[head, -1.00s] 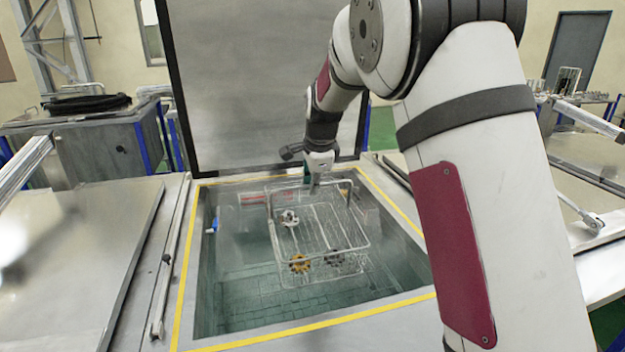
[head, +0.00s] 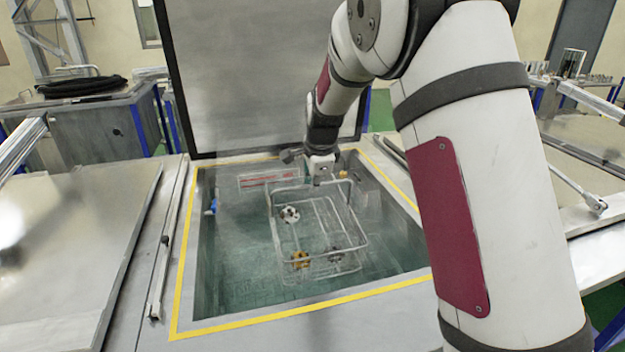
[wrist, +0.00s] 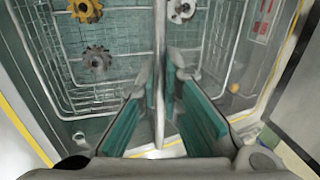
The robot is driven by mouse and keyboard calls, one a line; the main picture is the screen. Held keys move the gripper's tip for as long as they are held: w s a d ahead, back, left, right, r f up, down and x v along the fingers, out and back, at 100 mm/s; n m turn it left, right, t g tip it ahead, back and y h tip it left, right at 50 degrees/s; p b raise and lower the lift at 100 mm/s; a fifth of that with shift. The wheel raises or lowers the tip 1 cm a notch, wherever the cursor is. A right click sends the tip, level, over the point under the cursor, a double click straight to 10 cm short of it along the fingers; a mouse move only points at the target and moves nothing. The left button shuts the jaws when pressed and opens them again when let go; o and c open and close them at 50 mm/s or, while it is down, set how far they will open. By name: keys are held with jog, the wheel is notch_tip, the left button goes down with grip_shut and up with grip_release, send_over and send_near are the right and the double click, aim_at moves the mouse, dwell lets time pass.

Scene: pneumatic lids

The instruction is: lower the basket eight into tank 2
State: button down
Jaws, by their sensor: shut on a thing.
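The wire basket (head: 363,237) hangs level inside the open tank (head: 225,292), its lower part in the greenish liquid. It carries a silver part (head: 290,214), a brass-coloured gear (head: 300,259) and a dark gear (head: 335,255). My gripper (head: 321,180) is above the basket's far side, shut on its handle. In the wrist view, the teal fingers of my gripper (wrist: 168,110) close on the upright handle bar (wrist: 159,60). The basket's wire side (wrist: 40,70) shows at the left there. No label that reads eight is visible.
The raised lid (head: 255,80) stands behind the tank. A yellow line (head: 300,313) borders the opening. A closed metal lid (head: 70,240) lies at the left and another metal surface (head: 590,175) at the right.

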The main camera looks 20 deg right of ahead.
jog(key=b, duration=0.5)
send_over(313, 242)
jog(key=shift+f, duration=7.4)
jog(key=shift+s+f, duration=0.15)
jog(key=shift+f, duration=0.45)
jog(key=shift+f+b, duration=0.5)
jog(key=shift+f, duration=0.25)
jog(key=shift+s+f, duration=0.25)
jog(key=shift+f, duration=0.4)
jog(key=c, duration=1.7)
grip_release()
jog(key=shift+w, duration=0.1)
jog(key=shift+w+r+p+v, duration=0.3)
jog(key=shift+w+p+v, duration=0.7)
jog(key=shift+v, duration=2.85)
jog(key=shift+w+r+p+v, duration=0.4)
jog(key=shift+p+v, duration=1)
jog(key=shift+v, duration=2.5)
jog(key=shift+w+r+p+v, duration=0.2)
jog(key=shift+w+p+v, duration=0.8)
jog(key=shift+v, duration=2.85)
